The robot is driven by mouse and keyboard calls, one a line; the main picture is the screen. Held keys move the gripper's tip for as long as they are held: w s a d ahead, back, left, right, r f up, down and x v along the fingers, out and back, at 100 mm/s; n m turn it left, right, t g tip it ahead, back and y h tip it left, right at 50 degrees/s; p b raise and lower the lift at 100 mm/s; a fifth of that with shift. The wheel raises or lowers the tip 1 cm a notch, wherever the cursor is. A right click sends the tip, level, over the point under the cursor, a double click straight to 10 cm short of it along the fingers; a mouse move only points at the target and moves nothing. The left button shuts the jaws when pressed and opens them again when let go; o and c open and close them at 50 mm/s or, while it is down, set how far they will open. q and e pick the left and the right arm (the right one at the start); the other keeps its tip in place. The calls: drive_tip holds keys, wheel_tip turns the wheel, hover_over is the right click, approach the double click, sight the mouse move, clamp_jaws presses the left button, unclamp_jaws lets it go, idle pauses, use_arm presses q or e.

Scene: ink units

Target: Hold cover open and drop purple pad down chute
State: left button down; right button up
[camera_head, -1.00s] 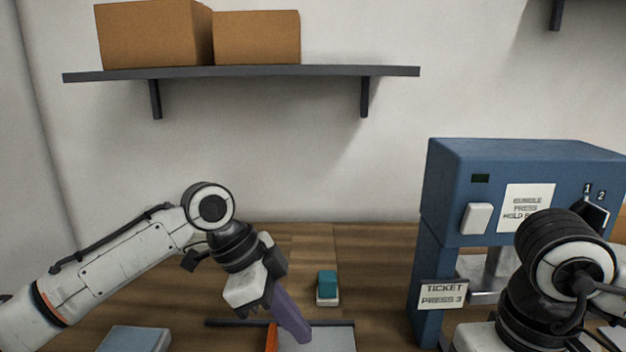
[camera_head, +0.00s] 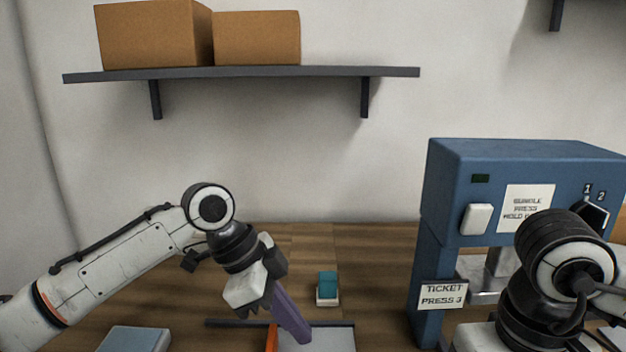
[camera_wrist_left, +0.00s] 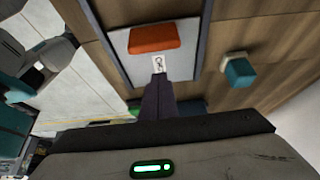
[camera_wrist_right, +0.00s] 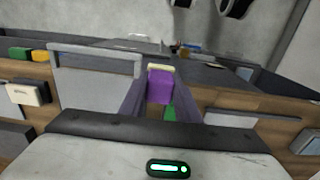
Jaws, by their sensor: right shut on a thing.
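The purple pad (camera_wrist_right: 159,88) sits between the fingers of my right gripper (camera_wrist_right: 160,76), seen in the right wrist view. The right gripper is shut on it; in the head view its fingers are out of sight. My left gripper (camera_head: 302,338) points down at a pale grey panel (camera_head: 335,338) with an orange piece (camera_head: 272,336) at the bottom of the head view. In the left wrist view, the left fingers look closed together, with tips near a small picture label (camera_wrist_left: 158,63) beside the orange block (camera_wrist_left: 154,37). I cannot tell whether they touch the panel, or where the chute opening is.
A teal-topped block (camera_head: 327,287) stands on the wooden table behind the panel. A blue press (camera_head: 455,190) stands at right, behind my right arm. A blue-grey box (camera_head: 135,340) lies at lower left. A shelf (camera_head: 240,73) with two cardboard boxes hangs above.

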drive_tip(key=shift+a, duration=0.1)
drive_tip(key=w+a+r, duration=0.6)
drive_tip(key=a+r, duration=0.2)
drive_tip(key=a, duration=0.3)
wheel_tip(320, 180, down, 4)
drive_tip(key=shift+a+r, duration=0.15)
use_arm(q)
drive_tip(key=shift+f, duration=0.15)
drive_tip(key=shift+f, duration=2.15)
drive_tip(key=shift+r, duration=0.35)
